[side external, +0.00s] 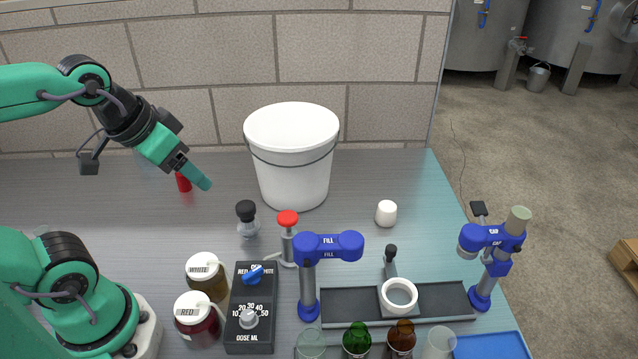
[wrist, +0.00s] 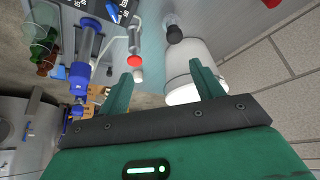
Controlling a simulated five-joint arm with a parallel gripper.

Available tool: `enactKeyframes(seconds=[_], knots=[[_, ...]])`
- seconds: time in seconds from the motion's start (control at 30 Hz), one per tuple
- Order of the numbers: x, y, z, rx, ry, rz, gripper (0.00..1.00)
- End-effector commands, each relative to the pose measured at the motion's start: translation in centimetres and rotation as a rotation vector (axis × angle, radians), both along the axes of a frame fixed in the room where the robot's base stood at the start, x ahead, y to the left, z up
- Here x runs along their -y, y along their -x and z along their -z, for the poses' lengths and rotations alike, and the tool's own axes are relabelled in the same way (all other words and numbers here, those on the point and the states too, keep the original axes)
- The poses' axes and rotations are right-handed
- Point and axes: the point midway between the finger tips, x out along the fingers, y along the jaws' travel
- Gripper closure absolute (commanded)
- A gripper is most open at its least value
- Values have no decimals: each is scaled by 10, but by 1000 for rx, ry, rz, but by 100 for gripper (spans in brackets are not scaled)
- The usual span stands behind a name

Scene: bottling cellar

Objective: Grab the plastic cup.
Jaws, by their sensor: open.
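A frosted, translucent cup (side external: 440,343) stands at the front right, beside a brown bottle (side external: 401,338); it looks like the plastic cup. A small white rounded cup-like thing (side external: 386,213) stands alone to the right of the bucket; I cannot tell its material. My gripper (side external: 203,181) is raised at the back left, left of the bucket and far from both. In the wrist view my gripper (wrist: 160,78) is open, with nothing between its two green fingers. I cannot make out the translucent cup clearly in the wrist view.
A large white bucket (side external: 292,160) stands at the back, with a black-capped shaker (side external: 247,217) and red-knobbed pump (side external: 288,230) before it. A blue filling post (side external: 310,275), black control box (side external: 251,305), jars and a green bottle (side external: 357,340) crowd the front. A blue tray (side external: 492,347) lies right.

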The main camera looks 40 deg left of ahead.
Motion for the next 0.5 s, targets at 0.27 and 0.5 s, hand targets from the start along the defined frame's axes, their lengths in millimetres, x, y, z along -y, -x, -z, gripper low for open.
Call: enactKeyframes(seconds=[0.27,0.5], knots=[[11,-17,-7,-27,1,43,34],[39,-52,-18,-83,-1,130,34]])
